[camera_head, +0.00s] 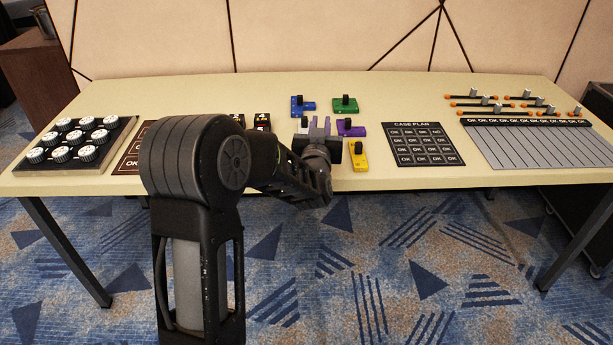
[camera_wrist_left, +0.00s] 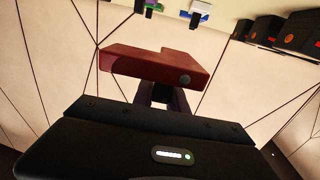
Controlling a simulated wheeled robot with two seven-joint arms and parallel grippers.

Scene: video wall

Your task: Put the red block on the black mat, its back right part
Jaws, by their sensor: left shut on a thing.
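The red block (camera_wrist_left: 150,66) shows in the left wrist view, between the fingers of my left gripper (camera_wrist_left: 163,93), which is shut on it. In the head view my left gripper (camera_head: 320,126) is over the front middle of the table, among the coloured blocks. I cannot make out the red block in that view. A black board marked CASE PLAN (camera_head: 425,158) lies flat to the gripper's right. Another dark board (camera_head: 131,163) lies at left, partly hidden by my arm. My right gripper is not in view.
Blue (camera_head: 303,105), green (camera_head: 345,105), purple (camera_head: 351,130) and yellow (camera_head: 358,157) blocks with black knobs stand near the gripper. A knob panel (camera_head: 73,141) is at far left, a grey slatted panel (camera_head: 540,146) at right. The table's back strip is mostly clear.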

